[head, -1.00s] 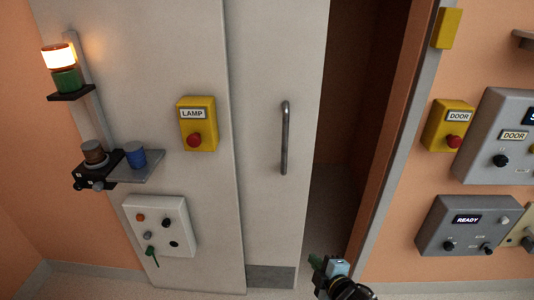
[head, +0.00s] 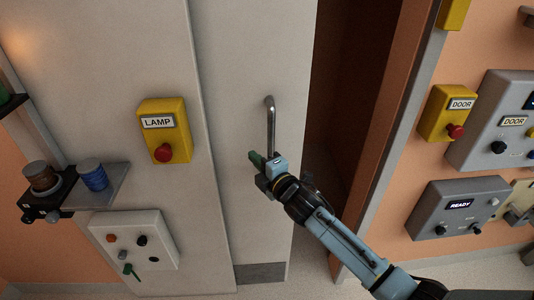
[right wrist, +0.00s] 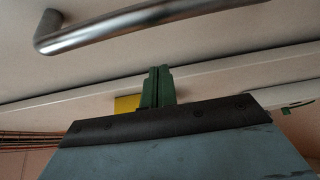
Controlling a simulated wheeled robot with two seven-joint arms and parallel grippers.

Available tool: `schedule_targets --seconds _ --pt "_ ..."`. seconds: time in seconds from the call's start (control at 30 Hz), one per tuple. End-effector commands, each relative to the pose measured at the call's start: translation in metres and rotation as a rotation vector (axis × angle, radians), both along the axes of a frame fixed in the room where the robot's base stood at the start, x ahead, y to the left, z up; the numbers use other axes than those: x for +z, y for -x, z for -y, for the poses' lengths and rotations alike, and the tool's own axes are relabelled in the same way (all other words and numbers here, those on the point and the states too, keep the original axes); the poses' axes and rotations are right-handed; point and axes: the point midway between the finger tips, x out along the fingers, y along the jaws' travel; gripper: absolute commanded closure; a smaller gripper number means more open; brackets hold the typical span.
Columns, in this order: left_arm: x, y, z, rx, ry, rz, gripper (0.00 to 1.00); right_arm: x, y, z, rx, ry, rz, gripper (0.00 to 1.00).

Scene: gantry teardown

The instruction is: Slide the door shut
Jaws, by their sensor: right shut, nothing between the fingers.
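The pale sliding door (head: 240,60) stands partly open, with a dark gap between its right edge and the brown frame (head: 378,130). Its metal bar handle (head: 270,125) is upright on the door face. My right gripper (head: 256,159) is at the lower end of the handle in the head view and hides that end. In the right wrist view, the green fingers (right wrist: 157,86) are together and empty. The handle (right wrist: 150,22) shows there apart from the fingers. My left gripper is not in view.
A yellow LAMP box (head: 164,130) with a red button is on the panel left of the door. A yellow DOOR box (head: 447,114) and grey READY box (head: 459,206) are on the right wall. The doorway gap (head: 338,100) looks clear.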

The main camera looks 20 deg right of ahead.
Motion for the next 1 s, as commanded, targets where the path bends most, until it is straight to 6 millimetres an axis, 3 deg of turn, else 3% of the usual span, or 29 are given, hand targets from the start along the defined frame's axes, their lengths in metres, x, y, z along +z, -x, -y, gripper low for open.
schedule_targets --seconds 0.1,0.2,0.4,0.87,1.0 --pt "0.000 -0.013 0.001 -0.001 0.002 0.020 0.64 0.001 -0.020 -0.006 0.000 -0.002 -0.001 1.00" --pt "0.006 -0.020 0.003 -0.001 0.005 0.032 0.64 0.000 -0.015 0.016 -0.002 0.003 -0.003 1.00" --pt "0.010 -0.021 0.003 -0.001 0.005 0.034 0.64 0.000 -0.013 0.033 -0.001 0.001 -0.003 1.00" --pt "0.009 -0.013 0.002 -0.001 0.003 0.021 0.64 -0.001 -0.013 0.037 0.000 0.000 -0.002 1.00" --pt "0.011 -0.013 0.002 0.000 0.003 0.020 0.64 -0.001 -0.010 0.047 -0.001 0.003 -0.002 1.00"
